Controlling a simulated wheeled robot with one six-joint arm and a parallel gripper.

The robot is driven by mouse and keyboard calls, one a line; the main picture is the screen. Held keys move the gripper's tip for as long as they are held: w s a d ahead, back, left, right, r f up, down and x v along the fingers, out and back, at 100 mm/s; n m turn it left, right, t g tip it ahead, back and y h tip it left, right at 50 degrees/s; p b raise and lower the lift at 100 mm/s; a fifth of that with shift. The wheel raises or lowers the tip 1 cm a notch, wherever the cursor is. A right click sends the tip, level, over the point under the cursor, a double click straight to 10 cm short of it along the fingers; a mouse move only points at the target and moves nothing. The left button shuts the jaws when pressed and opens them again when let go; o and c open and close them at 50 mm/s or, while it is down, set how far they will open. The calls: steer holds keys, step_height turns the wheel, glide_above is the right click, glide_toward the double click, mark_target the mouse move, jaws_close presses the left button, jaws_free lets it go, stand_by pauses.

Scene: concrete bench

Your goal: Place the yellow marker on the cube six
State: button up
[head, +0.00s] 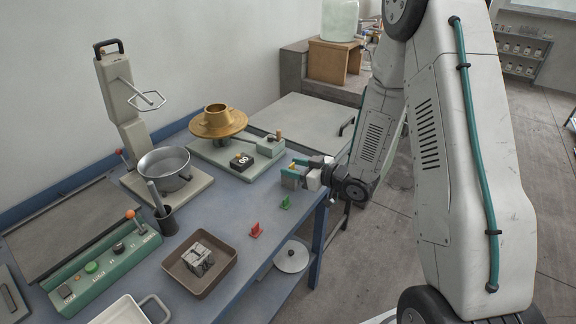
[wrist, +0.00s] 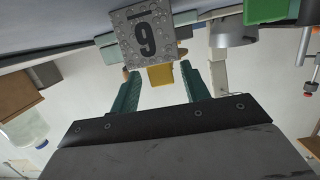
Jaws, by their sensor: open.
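The cube six (wrist: 140,38) is grey and studded, with an underlined 6 that appears inverted in the wrist view. It stands just ahead of my fingertips. A yellow piece (wrist: 160,75) shows at the cube's edge, between the fingers. I cannot tell whether it is the yellow marker on the cube or a gold part behind it. My gripper (wrist: 160,90) has its teal fingers apart.
Red (head: 255,230) and green (head: 285,203) markers stand near the bench's front edge.

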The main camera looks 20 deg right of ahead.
steer(key=shift+h, duration=0.4)
steer(key=v, duration=0.9)
steer(key=shift+w+d+r, duration=0.25)
steer(key=shift+w+d, duration=0.1)
steer(key=s+d+r+m+g+h, duration=0.3)
steer(key=d+r+m+g+h, duration=0.15)
steer(key=r+h, duration=0.6)
steer(key=s+a+r+m+g, duration=0.1)
steer(key=s+a+r+g, duration=0.1)
steer(key=s, duration=0.6)
steer(key=s+a+r+g+y, duration=0.1)
steer(key=s+a+r+g, duration=0.1)
steer(key=s, duration=0.7)
steer(key=s+a+r+m+g+y, duration=0.1)
steer(key=s+a+r+g, duration=0.2)
steer(key=s, duration=0.6)
step_height(320, 180, up, 2)
steer(key=shift+s+a+r+m, duration=0.2)
steer(key=shift+a+m, duration=0.15)
steer(key=shift+a, duration=0.45)
